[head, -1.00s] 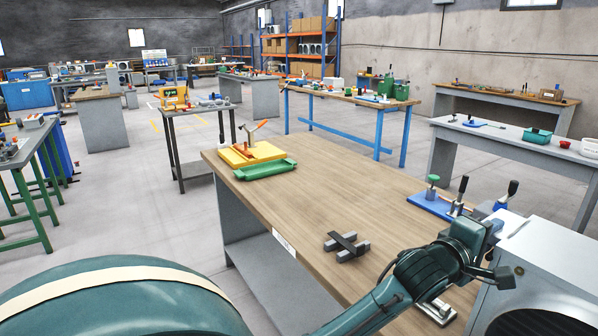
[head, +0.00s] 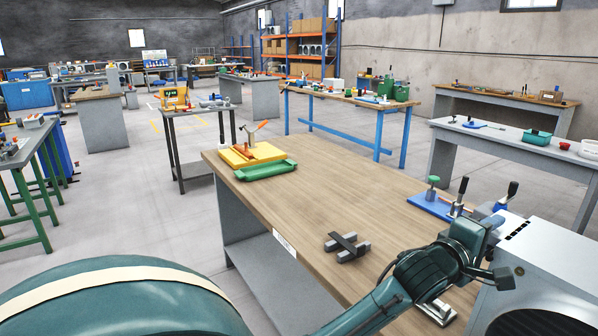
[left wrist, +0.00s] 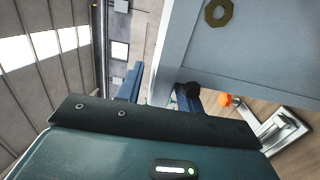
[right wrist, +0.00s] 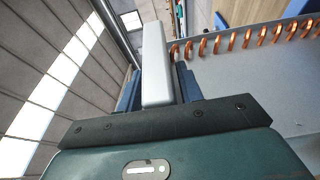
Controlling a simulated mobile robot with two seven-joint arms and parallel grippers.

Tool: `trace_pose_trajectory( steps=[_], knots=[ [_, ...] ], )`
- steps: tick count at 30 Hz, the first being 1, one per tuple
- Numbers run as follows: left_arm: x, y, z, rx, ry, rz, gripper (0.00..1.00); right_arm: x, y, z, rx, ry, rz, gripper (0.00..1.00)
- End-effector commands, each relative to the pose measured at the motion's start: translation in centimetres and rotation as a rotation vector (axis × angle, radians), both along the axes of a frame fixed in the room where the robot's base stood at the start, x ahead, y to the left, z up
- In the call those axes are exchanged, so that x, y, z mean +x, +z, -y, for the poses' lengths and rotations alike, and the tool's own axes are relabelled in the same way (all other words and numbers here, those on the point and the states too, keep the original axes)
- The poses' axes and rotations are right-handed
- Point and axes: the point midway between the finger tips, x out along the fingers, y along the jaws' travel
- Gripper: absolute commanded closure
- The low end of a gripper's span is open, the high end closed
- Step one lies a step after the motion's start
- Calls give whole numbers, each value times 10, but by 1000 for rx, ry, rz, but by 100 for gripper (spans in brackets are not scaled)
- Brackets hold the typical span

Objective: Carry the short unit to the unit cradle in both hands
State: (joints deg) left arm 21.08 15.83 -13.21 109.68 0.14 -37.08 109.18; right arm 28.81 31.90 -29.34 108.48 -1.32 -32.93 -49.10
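The short unit, a grey metal box (head: 545,262) with a round dark opening, is at the right edge of the head view, partly cut off. My left gripper (head: 497,240) is at its near left corner. In the left wrist view the left fingers (left wrist: 159,92) stand either side of the edge of the unit's panel (left wrist: 245,50) and appear shut on it. In the right wrist view the right fingers (right wrist: 158,88) close on a pale end plate (right wrist: 156,60) beside a row of copper bends (right wrist: 232,42). I cannot tell which thing is the unit cradle.
The wooden bench (head: 350,190) holds a dark-and-grey clamp piece (head: 347,246), a blue fixture (head: 432,203) with upright handles, and a yellow fixture (head: 240,156) by a green tray (head: 265,170). The bench's middle is clear. Open floor (head: 150,200) lies left of it.

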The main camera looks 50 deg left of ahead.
Motion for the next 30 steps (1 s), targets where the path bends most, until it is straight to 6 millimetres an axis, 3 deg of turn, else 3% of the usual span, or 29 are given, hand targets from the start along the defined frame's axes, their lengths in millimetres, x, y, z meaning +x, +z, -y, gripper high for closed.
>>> trace_pose_trajectory(
  steps=[4,8,18,22,23,30],
  knots=[
    [0,-1,0,0,0,-3,53,0,-2,0,-2,0,-4,53],
    [0,-2,0,1,-1,-3,53,0,-2,0,-2,-1,-5,53],
    [0,-2,0,1,-1,-3,27,0,-3,0,-3,-1,-6,53],
    [0,-2,0,1,-1,-3,27,0,-3,0,-3,-1,-6,53],
    [0,-13,0,4,1,-28,27,0,-14,0,-7,-4,-28,51],
    [0,-8,0,2,1,-18,27,0,-9,0,-5,-2,-17,32]
  ],
)
